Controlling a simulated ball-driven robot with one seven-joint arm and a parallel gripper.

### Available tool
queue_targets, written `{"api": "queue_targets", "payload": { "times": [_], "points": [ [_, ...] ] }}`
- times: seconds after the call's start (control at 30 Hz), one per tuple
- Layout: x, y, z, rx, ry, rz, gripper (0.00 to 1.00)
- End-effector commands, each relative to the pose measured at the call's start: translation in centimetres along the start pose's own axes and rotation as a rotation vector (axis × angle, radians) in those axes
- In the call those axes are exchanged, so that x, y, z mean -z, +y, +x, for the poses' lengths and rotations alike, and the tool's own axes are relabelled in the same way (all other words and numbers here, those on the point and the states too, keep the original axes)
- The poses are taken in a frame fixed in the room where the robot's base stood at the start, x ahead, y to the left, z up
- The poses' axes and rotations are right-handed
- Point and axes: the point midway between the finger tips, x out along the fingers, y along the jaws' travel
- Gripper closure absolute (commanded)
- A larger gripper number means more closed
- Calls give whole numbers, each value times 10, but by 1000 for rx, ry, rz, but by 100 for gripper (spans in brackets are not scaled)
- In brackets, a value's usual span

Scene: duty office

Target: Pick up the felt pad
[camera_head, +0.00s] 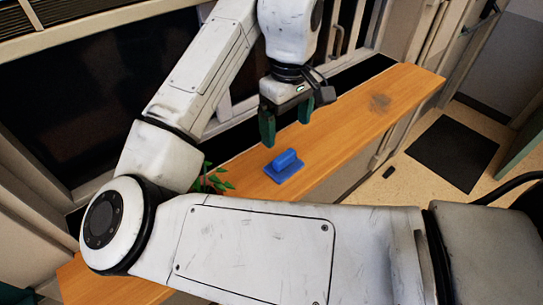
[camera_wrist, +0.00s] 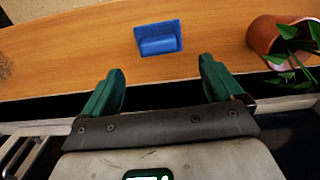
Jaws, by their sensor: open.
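The felt pad (camera_head: 284,166) is a blue block with a raised grip, lying on the wooden ledge. In the wrist view the felt pad (camera_wrist: 158,38) lies ahead of the fingertips, between their lines and apart from them. My gripper (camera_head: 288,124) has green fingers and is open and empty, above and slightly behind the pad in the head view. The wrist view also shows my gripper (camera_wrist: 163,78) with both fingers spread wide. Nothing hides the pad in either view.
A potted plant (camera_wrist: 270,38) in a terracotta pot stands on the ledge right of the pad in the wrist view; its leaves (camera_head: 213,180) show in the head view. The wooden ledge (camera_head: 345,125) has a dark smudge (camera_head: 380,102) and is otherwise clear toward the right.

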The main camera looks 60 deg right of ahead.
Motion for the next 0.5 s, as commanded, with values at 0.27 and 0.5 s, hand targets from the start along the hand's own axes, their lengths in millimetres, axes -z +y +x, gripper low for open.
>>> {"api": "queue_targets", "payload": {
  "times": [0.27,0.5],
  "points": [
    [0,0,40,0,-2,-1,6],
    [1,0,56,1,-1,0,6]
  ]
}}
